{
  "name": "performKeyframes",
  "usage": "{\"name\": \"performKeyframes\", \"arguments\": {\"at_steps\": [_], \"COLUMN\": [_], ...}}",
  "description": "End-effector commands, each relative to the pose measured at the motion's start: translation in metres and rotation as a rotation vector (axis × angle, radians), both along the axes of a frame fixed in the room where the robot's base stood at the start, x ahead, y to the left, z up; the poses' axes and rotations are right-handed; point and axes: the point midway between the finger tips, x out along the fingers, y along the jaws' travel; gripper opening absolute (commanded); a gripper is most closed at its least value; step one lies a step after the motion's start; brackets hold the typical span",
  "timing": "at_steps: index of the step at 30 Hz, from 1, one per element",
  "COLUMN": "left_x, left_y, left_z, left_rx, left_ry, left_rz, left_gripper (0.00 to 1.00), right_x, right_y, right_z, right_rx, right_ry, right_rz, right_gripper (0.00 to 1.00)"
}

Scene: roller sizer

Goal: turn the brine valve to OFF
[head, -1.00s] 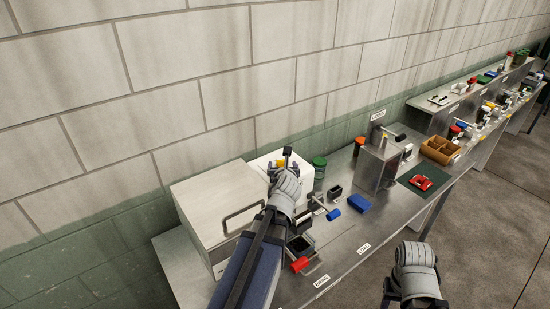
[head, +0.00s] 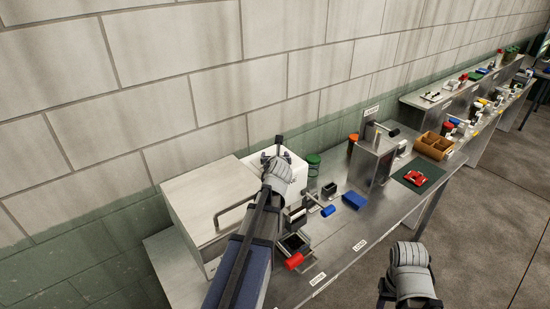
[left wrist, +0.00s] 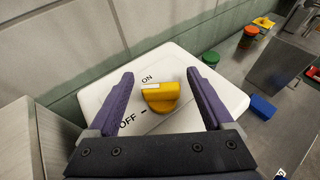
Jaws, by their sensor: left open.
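The brine valve is a yellow knob (left wrist: 160,95) on the top of a white box (left wrist: 215,85), best seen in the left wrist view. The word ON is printed above the knob and OFF below left of it. A white mark on the knob lies close under ON. My left gripper (left wrist: 161,74) is open, with its two fingers on either side of the knob and apart from it. In the head view my left gripper (head: 278,145) is over the white box (head: 296,172) and hides the knob. My right gripper (head: 408,298) is low at the right, its jaws unclear.
A steel cabinet with a handle (head: 200,195) stands left of the white box. A green-lidded jar (head: 313,160), a blue-ended lever (head: 328,211), a blue block (head: 354,201) and a red handle (head: 293,261) are nearby. The wall is close behind.

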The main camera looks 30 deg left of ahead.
Motion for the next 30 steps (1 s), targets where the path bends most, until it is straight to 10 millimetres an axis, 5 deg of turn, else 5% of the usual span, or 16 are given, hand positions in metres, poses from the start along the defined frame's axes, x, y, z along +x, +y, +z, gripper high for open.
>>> {"name": "performKeyframes", "arguments": {"at_steps": [5, 25, 30], "left_x": [-0.0004, -0.0005, -0.0002], "left_y": [-0.0003, -0.0003, -0.0007], "left_z": [0.0004, 0.0004, 0.0003], "left_rx": [0.0, 0.0, -0.001], "left_ry": [0.0, 0.0, 0.0], "left_rz": [0.0, 0.0, 0.009], "left_gripper": [0.75, 0.0, 0.0], "right_x": [-0.0001, -0.0001, -0.0001], "right_y": [0.0, 0.0, 0.0], "right_z": [0.0003, 0.0003, 0.0003], "right_rx": [0.0, 0.0, 0.0], "right_ry": [0.0, 0.0, 0.0], "right_rz": [0.0, 0.0, 0.0], "right_gripper": [0.5, 0.5, 0.5]}}
